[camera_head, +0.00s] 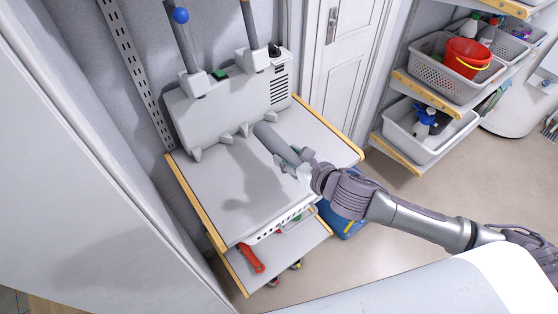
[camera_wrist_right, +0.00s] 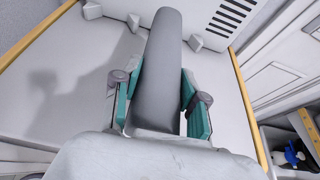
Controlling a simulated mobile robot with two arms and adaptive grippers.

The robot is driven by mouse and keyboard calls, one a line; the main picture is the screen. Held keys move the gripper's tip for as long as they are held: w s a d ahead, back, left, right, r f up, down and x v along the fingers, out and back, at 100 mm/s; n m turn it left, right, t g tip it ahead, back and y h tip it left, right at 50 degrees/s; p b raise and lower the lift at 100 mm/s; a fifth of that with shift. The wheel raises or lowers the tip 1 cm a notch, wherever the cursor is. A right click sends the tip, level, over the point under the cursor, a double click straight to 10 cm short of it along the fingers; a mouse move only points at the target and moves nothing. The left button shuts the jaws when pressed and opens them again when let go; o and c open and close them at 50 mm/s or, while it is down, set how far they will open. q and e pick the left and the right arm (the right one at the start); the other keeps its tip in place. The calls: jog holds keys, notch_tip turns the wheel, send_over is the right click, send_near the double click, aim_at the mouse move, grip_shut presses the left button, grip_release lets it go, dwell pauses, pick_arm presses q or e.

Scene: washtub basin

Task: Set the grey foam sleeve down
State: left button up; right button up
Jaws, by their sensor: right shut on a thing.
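The grey foam sleeve (camera_head: 273,142) is a smooth grey cylinder over the pale bench top (camera_head: 222,217). My right gripper (camera_head: 301,164) comes in from the right and is shut on the sleeve's near end. In the right wrist view the sleeve (camera_wrist_right: 163,62) points away from me, between the teal-padded fingers of the right gripper (camera_wrist_right: 159,103). Its far end is close to the feet of the grey machine (camera_head: 225,100). I cannot tell whether the sleeve touches the bench top. My left gripper is not in view.
The machine with two upright posts stands along the bench's back. The left and front bench top is clear. A lower shelf holds a red-handled tool (camera_head: 251,258). Baskets, one with a red bucket (camera_head: 467,57), stand on shelves at right. A blue container (camera_head: 345,222) is below.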

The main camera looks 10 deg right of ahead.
aim_at(279, 172)
jog(key=x, duration=0.4)
jog(key=shift+s+a+f, duration=0.2)
jog(key=shift+f, duration=2.05)
jog(key=shift+f, duration=0.1)
jog(key=o, duration=1)
